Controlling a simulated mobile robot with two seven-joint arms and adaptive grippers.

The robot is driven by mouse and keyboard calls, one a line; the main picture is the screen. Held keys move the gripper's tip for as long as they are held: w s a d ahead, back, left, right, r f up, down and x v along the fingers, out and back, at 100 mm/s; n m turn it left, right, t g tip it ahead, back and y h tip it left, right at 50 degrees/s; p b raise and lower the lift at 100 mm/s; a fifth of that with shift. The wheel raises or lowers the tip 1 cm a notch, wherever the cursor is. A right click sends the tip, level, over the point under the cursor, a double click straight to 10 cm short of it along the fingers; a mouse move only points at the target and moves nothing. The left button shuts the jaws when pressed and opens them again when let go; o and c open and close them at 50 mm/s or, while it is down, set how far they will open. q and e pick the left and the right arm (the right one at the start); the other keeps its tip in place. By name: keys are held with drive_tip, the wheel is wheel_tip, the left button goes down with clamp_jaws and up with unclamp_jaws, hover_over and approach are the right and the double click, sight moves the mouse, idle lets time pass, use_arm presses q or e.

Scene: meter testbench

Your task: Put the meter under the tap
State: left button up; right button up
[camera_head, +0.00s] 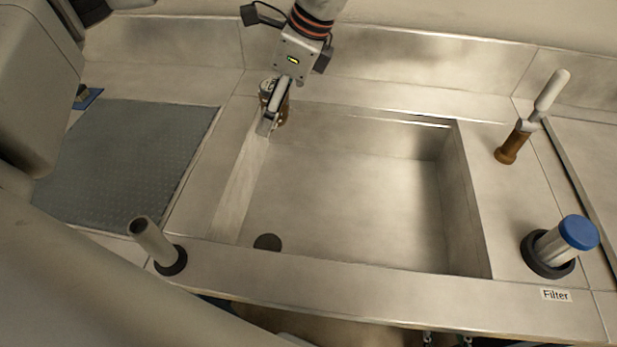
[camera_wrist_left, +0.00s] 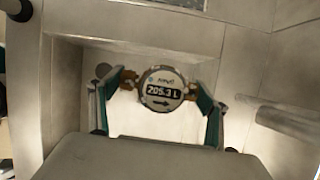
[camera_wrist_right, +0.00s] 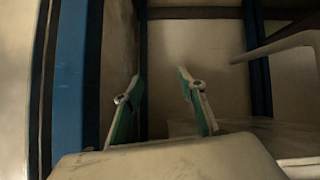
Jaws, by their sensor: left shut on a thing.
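The meter (camera_wrist_left: 161,88) is a small round device with brass ends and a display reading 205.3 L. My left gripper (camera_wrist_left: 160,95) is shut on it, one finger at each brass end. In the head view the left gripper (camera_head: 270,118) holds the meter (camera_head: 284,108) at the sink's back left corner, partly hidden by the fingers. A brown fitting with a white lever (camera_head: 543,98) stands right of the sink; I cannot tell whether it is the tap. My right gripper (camera_wrist_right: 160,100) is open and empty, outside the head view.
The steel sink (camera_head: 345,190) is empty, with a dark round drain (camera_head: 267,242) at its front left. A grey textured mat (camera_head: 125,160) lies to the left. A short upright pipe (camera_head: 152,240) stands at front left. A blue-capped filter (camera_head: 578,232) stands at front right.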

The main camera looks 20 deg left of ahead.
use_arm(q)
drive_tip(key=shift+d+f+n, duration=0.3)
drive_tip(key=shift+d+f, duration=0.05)
drive_tip(key=shift+d, duration=0.05)
drive_tip(key=shift+d+f, duration=0.15)
drive_tip(key=shift+f, duration=0.15)
wheel_tip(320, 180, down, 14)
drive_tip(key=b, duration=0.3)
drive_tip(key=shift+f, duration=0.75)
wheel_tip(320, 180, down, 3)
drive_tip(key=shift+f+b, duration=0.2)
drive_tip(key=shift+b, duration=0.45)
drive_tip(key=shift+f, duration=0.35)
drive_tip(key=shift+r, duration=0.1)
use_arm(e)
wheel_tip(320, 180, down, 2)
drive_tip(key=shift+f, duration=0.1)
